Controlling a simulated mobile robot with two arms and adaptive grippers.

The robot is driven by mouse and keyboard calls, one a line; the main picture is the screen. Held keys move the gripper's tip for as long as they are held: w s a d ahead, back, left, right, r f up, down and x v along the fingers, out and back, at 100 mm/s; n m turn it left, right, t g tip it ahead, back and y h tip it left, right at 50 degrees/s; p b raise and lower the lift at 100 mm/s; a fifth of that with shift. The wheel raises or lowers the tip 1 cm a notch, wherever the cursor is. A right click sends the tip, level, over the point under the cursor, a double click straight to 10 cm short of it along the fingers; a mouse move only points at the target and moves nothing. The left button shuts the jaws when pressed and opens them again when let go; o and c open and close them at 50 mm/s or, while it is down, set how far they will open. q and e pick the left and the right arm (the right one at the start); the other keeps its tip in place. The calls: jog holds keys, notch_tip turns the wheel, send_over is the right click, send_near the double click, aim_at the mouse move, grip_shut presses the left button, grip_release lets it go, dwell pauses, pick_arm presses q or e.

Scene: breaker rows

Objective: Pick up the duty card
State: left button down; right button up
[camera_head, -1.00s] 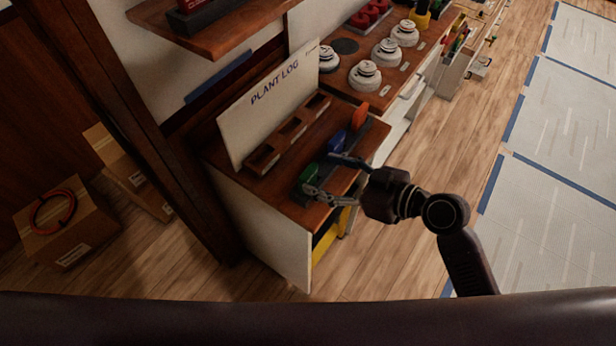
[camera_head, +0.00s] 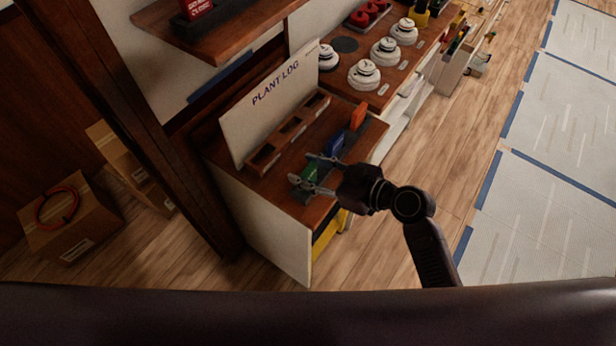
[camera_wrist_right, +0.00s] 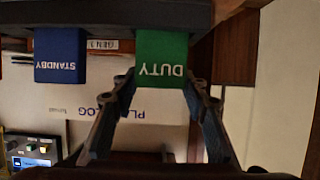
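The green duty card (camera_head: 311,171) stands at the near end of a dark rack (camera_head: 302,193) on the wooden desk. It reads DUTY upside down in the right wrist view (camera_wrist_right: 162,58). My right gripper (camera_head: 304,169) is open at the green card. In the wrist view its two fingers (camera_wrist_right: 162,88) lie on either side of the card's lower end as pictured. I cannot tell whether they touch it. My left gripper is not in view.
A blue STANDBY card (camera_head: 333,145) and an orange card (camera_head: 357,116) stand in the same rack. A wooden tray (camera_head: 262,158) and a white PLANT LOG board (camera_head: 250,115) are behind. White round devices (camera_head: 364,74) sit on the bench beyond.

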jog(key=c, duration=0.4)
jog(key=shift+o, duration=0.2)
jog(key=shift+r, duration=0.1)
